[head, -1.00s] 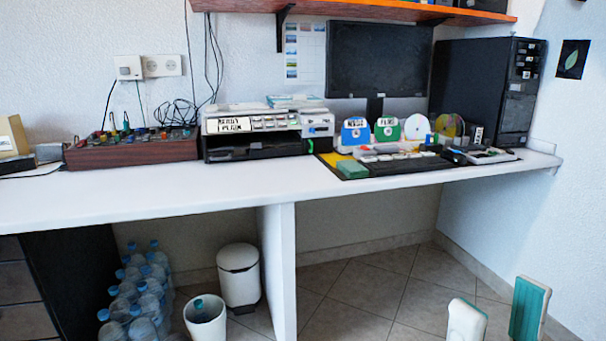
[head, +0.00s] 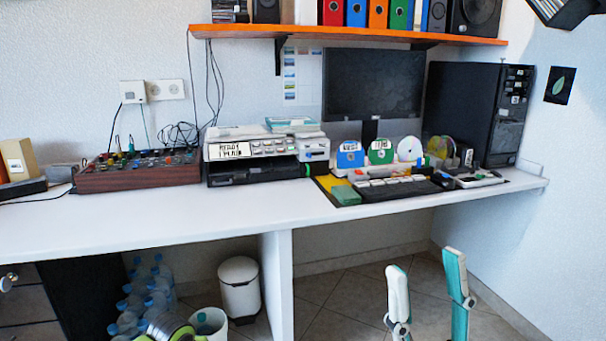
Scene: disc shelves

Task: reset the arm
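My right gripper (head: 425,268) is at the lower right of the head view, in front of the desk and apart from it. Its two white and teal fingers point up with a wide gap between them. The gap is empty, so it is open. My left gripper does not show. A grey and lime-green part shows at the bottom left, and I cannot tell what it belongs to.
The white desk (head: 130,225) has clear space at the front left. On it stand a printer (head: 265,150), a monitor (head: 370,85), a black computer tower (head: 475,110) and upright discs (head: 409,148). An orange shelf (head: 350,35) hangs above. Bottles and bins stand below.

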